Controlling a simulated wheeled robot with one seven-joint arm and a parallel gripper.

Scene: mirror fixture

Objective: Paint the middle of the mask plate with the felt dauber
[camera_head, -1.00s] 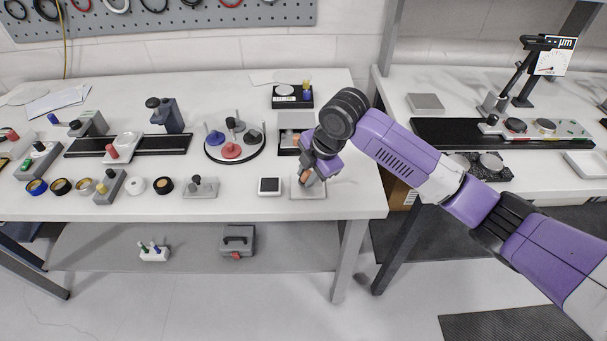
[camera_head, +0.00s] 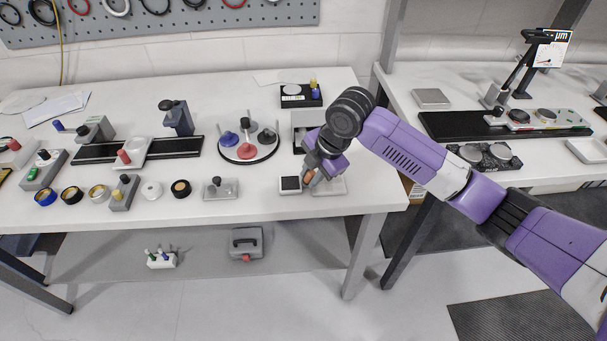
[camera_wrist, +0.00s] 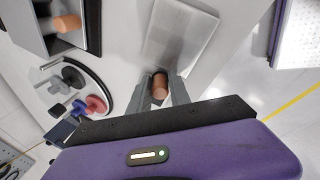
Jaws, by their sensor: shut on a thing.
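My gripper (camera_head: 314,174) is shut on the felt dauber (camera_wrist: 160,85), whose round copper-brown end shows between the fingers in the wrist view. The dauber's tip is hidden. A small white-framed plate with a black middle (camera_head: 290,191) lies just left of my gripper in the head view; it looks like the mask plate, though I cannot be sure. A flat pale grey plate (camera_head: 331,188) lies just right of my gripper, and it also shows ahead of the fingers in the wrist view (camera_wrist: 182,38). I cannot tell whether the dauber touches anything.
A round black-rimmed tray (camera_head: 228,153) with several knobbed discs stands behind and left. An open box (camera_wrist: 40,45) with a copper-brown cylinder is close to my gripper. A grey block with a dark knob (camera_head: 221,189) stands further left. The table's front edge is close.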

